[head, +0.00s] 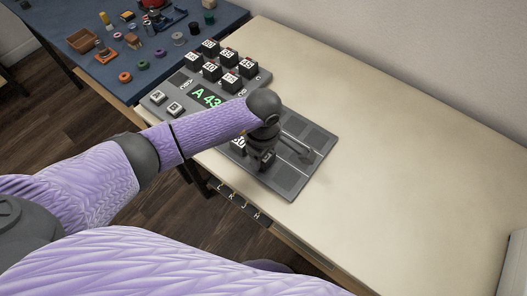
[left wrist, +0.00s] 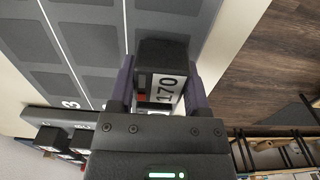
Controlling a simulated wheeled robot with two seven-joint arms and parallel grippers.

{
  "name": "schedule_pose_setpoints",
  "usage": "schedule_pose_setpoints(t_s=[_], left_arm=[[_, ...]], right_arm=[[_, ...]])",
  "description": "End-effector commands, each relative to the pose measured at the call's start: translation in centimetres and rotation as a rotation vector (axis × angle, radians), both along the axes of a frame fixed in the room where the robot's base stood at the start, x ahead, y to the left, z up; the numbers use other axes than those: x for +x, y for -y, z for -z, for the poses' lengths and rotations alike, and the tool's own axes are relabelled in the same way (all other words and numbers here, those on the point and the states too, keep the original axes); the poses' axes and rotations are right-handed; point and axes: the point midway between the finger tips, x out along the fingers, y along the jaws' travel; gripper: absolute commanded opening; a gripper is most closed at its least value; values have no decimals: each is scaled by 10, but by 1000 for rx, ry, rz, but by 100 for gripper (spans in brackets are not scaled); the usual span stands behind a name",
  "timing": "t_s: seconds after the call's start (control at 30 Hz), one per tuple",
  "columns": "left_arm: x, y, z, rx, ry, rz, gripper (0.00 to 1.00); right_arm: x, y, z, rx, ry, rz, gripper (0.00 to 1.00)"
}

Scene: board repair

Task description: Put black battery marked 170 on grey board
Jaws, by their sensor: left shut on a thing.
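My left gripper (head: 262,160) is over the grey board (head: 285,183) in the head view, and its arm hides part of the board. In the left wrist view its two fingers (left wrist: 160,88) are shut on the sides of a black battery (left wrist: 165,52) whose white label reads 170. The grey board (left wrist: 60,45) fills the upper left of that view, with dark rectangular areas and pale lines. The battery is near the board's edge there; I cannot tell whether it touches the board. My right gripper is not in view.
Several black batteries with white labels (head: 228,80) stand at the board's far end, near a green display reading A 43 (head: 206,98). A blue table (head: 120,60) with small parts adjoins at upper left. The cream table (head: 400,170) is clear on the right.

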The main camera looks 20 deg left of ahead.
Motion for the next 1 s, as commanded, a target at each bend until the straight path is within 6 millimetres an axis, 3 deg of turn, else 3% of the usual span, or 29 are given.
schedule_pose_setpoints(t_s=[0.43,0.47,0.6,0.63,0.9,1.0], left_arm=[[0,0,7,0,0,0,0],[0,0,7,0,1,0,65],[0,0,7,0,1,0,95],[0,0,7,0,1,0,100],[0,0,7,0,0,0,100],[2,0,-19,-1,7,0,100]], right_arm=[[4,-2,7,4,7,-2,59],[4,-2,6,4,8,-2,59],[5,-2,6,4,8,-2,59],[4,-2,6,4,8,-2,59],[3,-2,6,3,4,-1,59],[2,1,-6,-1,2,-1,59]])
